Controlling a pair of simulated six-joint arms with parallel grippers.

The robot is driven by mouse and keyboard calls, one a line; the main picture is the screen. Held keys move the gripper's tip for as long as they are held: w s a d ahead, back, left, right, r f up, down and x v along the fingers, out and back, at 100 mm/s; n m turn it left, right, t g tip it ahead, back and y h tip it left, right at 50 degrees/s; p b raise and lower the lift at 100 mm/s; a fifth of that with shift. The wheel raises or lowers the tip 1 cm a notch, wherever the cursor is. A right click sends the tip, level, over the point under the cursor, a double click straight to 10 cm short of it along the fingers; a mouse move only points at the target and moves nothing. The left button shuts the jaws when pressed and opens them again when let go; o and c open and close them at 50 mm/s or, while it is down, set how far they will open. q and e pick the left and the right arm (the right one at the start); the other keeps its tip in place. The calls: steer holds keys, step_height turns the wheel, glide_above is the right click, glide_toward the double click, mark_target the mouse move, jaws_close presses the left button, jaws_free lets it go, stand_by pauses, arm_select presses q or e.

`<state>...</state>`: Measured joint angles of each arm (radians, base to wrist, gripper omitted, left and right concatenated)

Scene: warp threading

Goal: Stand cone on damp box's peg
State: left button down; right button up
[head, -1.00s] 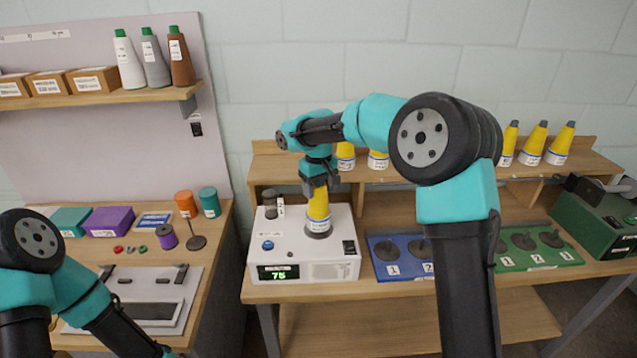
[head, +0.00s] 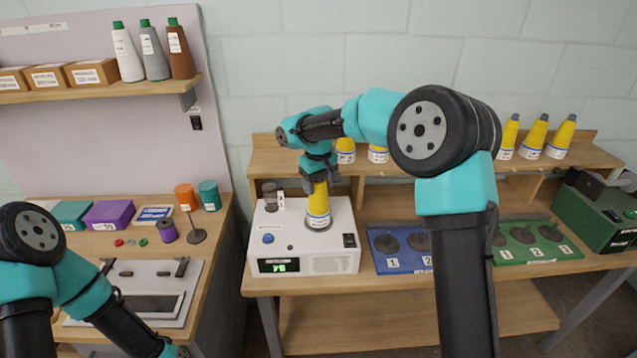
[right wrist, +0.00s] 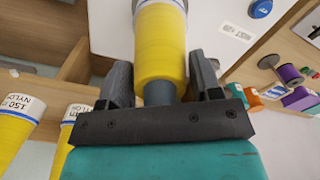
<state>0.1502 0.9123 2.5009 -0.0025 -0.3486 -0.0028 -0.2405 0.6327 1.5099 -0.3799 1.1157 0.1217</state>
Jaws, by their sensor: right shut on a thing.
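The yellow cone (head: 318,201) stands upright over the metal disc on top of the white damp box (head: 335,238). Its base, with a white and blue label, is at the disc; the peg is hidden, and I cannot tell whether the cone rests fully. My right gripper (head: 319,184) is above the cone, shut on its narrow upper end. In the right wrist view the jaws (right wrist: 160,88) are on either side of the cone's grey tip (right wrist: 159,93), with the yellow body (right wrist: 160,45) beyond. My left gripper is out of frame; only its arm shows at lower left.
More yellow cones (head: 535,137) stand on the back shelf. A blue tray (head: 400,262) and a green tray (head: 535,250) with dark discs lie to the right. A small jar (head: 270,196) is at the box's back left corner. The left bench (head: 222,235) holds spools and boxes.

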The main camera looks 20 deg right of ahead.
steer(key=shift+f, duration=0.4)
steer(key=o, duration=0.9)
steer(key=shift+o, duration=0.2)
step_height(320, 180, up, 17)
steer(key=shift+r, duration=0.2)
steer(key=shift+f, duration=0.1)
stand_by(0.3)
